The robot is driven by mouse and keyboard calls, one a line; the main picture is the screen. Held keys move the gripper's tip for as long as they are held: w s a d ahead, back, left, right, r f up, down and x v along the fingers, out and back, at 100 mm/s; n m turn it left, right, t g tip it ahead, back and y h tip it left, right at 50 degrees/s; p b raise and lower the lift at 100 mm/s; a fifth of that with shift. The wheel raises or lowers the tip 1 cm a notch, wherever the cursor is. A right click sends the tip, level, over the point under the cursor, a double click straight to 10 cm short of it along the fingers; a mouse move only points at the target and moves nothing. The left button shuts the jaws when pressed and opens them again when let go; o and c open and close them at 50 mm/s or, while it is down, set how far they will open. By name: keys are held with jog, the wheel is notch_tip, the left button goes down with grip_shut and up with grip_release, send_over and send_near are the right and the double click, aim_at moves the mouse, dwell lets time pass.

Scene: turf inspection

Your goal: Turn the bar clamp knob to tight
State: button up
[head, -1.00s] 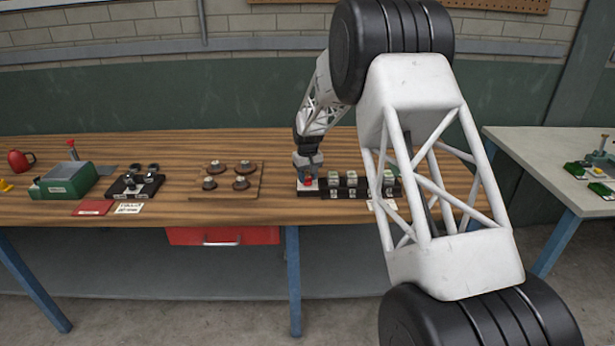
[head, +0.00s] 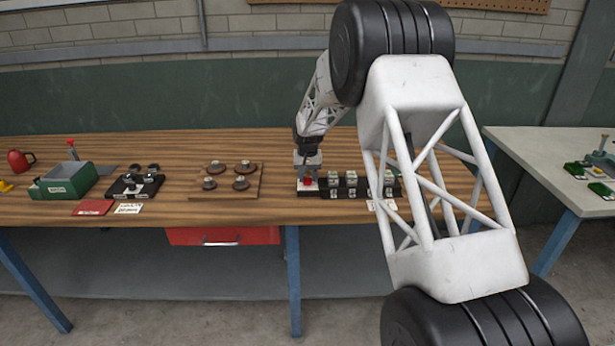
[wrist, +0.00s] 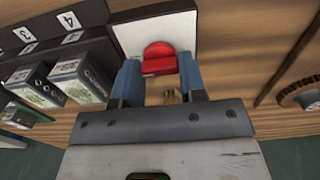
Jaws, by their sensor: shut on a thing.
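The red clamp knob (wrist: 159,56) sits on a white plate (wrist: 125,37) in the wrist view. In the head view the knob (head: 307,181) is at the left end of a dark block on the wooden bench. My gripper (wrist: 159,72) has one blue finger on each side of the knob and is shut on it. It also shows in the head view (head: 307,176), pointing down at the knob. The fingers hide the knob's sides, and I cannot read any tight mark.
The dark rack (head: 349,189) beside the knob holds several small boxes, near my left finger in the wrist view (wrist: 80,75). A wooden board with several round pieces (head: 190,191) lies to the left. A green bin (head: 60,189) stands farther left. Bench between board and rack is clear.

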jog(key=o, duration=0.9)
jog(key=shift+o, duration=0.2)
jog(key=shift+r, duration=0.1)
notch_tip(320, 180, up, 7)
jog(key=shift+f, duration=0.1)
jog(key=shift+r, duration=0.4)
